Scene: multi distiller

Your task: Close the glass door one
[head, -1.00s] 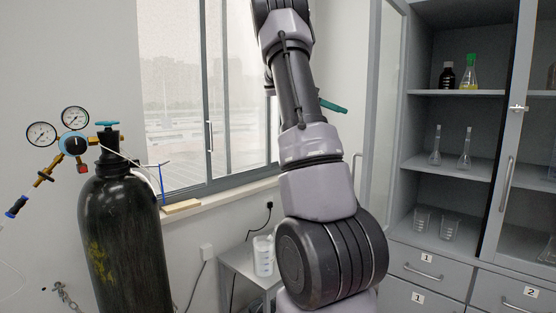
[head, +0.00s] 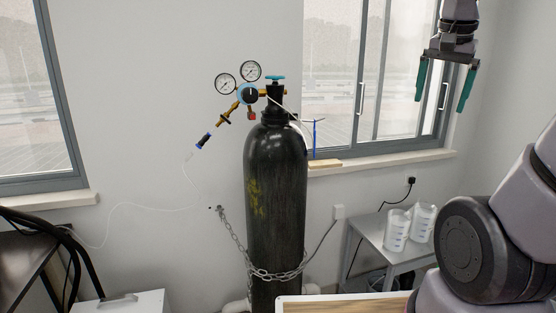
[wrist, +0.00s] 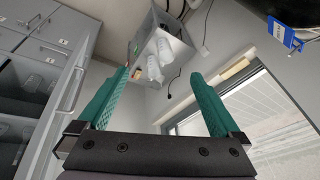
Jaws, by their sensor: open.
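In the wrist view, which is strongly tilted, the grey cabinet (wrist: 42,42) with drawers is at the left. A glass door with a pale frame and an upright bar handle (wrist: 70,90) shows there, left of my gripper's left finger; its number cannot be read, and how far it stands open is unclear from this angle. My gripper (head: 441,105) is open and empty, with green fingers, in front of the window at the upper right of the head view. It also shows in the wrist view (wrist: 160,75), apart from the handle. The cabinet is outside the head view now.
A black gas cylinder (head: 275,190) with gauges stands chained to the wall. A small grey table (head: 382,243) with white beakers (head: 397,230) is to its right. A board edge (head: 340,306) lies at the bottom. Open air surrounds my fingers.

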